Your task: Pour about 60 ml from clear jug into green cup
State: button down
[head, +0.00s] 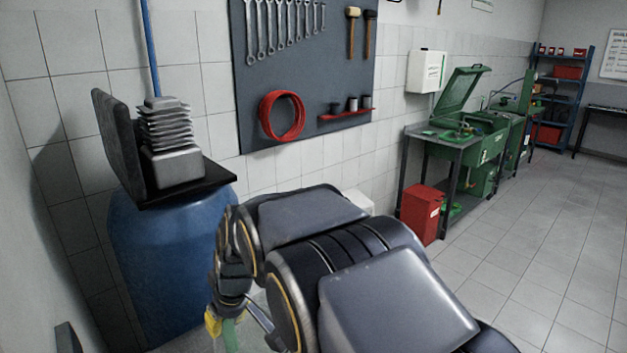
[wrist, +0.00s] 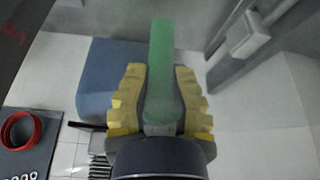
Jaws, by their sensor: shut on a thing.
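My gripper (wrist: 163,75) shows in the wrist view with its yellow ridged fingers on both sides of a long, narrow green piece (wrist: 161,60). It is shut on this piece, which looks like a handle. In the head view, the yellow fingertips (head: 213,322) and the green piece (head: 231,336) show at the bottom left, partly hidden by my arm. Something pale and see-through seems to surround them, perhaps the clear jug, but its outline and any liquid level cannot be made out. I cannot make out a separate green cup in either view.
A blue drum (head: 165,265) stands by the wall at left, with a black tray (head: 212,177) and a grey finned part (head: 170,140) on top. A tool board (head: 330,75) hangs behind. A green parts washer (head: 480,130) and a red box (head: 422,213) stand at right. Floor there is clear.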

jog(key=w+d+r+m+h, duration=0.1)
jog(key=d+m, duration=0.4)
jog(key=d, duration=0.8)
jog(key=w+d+m+t+h, duration=0.1)
jog(key=d+m, duration=0.4)
jog(key=d, duration=0.8)
jog(key=shift+w+d+r+t+h, duration=0.2)
jog(key=shift+d+r+t+h, duration=0.15)
jog(key=shift+h, duration=0.35)
jog(key=shift+a, duration=0.15)
